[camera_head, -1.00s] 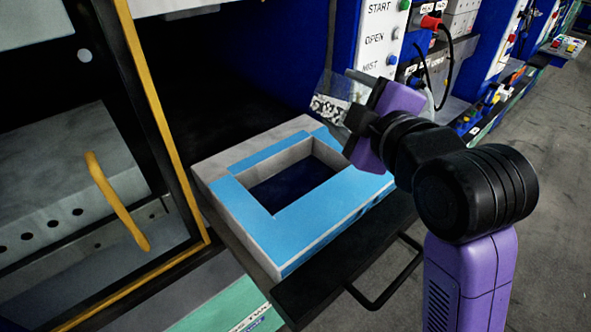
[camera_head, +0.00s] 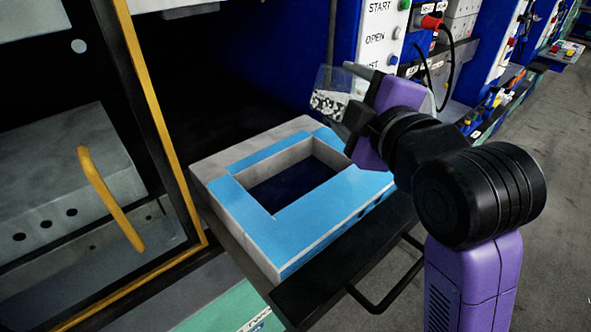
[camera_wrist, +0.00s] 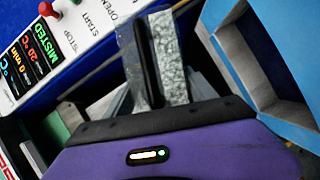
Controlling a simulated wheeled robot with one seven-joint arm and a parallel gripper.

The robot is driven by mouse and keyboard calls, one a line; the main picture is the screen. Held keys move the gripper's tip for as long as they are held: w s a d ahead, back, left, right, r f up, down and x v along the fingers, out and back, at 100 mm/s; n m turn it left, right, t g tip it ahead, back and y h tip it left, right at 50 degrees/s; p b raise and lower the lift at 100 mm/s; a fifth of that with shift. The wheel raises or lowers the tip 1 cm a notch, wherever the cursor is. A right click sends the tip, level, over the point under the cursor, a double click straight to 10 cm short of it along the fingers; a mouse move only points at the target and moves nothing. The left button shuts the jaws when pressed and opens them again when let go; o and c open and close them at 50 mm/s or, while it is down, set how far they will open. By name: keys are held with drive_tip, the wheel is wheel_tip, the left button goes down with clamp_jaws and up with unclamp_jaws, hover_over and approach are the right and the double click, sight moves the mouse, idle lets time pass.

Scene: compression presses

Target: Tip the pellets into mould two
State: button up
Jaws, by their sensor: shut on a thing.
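My gripper (camera_head: 352,98) is shut on a clear cup (camera_head: 326,78) of whitish pellets (camera_head: 328,103). It holds the cup above the far right corner of the mould, apart from it. In the wrist view the cup of pellets (camera_wrist: 172,65) shows beside a dark finger (camera_wrist: 143,60). The mould (camera_head: 245,216) is a grey block with a blue top and a rectangular cavity. The cavity looks dark, with no pellets visible. In the wrist view the mould (camera_wrist: 224,40) is at the right. I cannot read its number.
The mould sits on a dark shelf (camera_head: 330,285) with a bar handle. At left is a yellow-framed press door (camera_head: 163,125) with a yellow handle (camera_head: 110,200). A control panel (camera_head: 380,35) stands behind the cup; its display reads MISTED in the wrist view (camera_wrist: 38,62). Open floor is at right.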

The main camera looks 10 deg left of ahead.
sight(319, 73)
drive_tip(key=shift+s+a+r+n+t+b, duration=0.4)
drive_tip(key=shift+s+a+n+b, duration=0.2)
drive_tip(key=shift+n+b, duration=0.35)
idle(0.4)
drive_tip(key=shift+s+a+r+n+t+y+b, duration=0.2)
drive_tip(key=shift+n+t+b, duration=0.1)
drive_tip(key=shift+n+b, duration=0.6)
drive_tip(key=shift+s+a+r+n+t+y+b, duration=0.1)
drive_tip(key=shift+s+r+n+t+b, duration=0.15)
drive_tip(key=shift+n+b, duration=0.6)
idle(0.8)
drive_tip(key=shift+s+a+r+n+t+y+b, duration=0.1)
drive_tip(key=shift+s+a+n+t+y+b, duration=0.15)
drive_tip(key=shift+n+b, duration=0.5)
drive_tip(key=shift+s+a+r+n+t+y+b, duration=0.1)
drive_tip(key=shift+n+y+b, duration=0.25)
drive_tip(key=shift+b, duration=0.6)
idle(0.7)
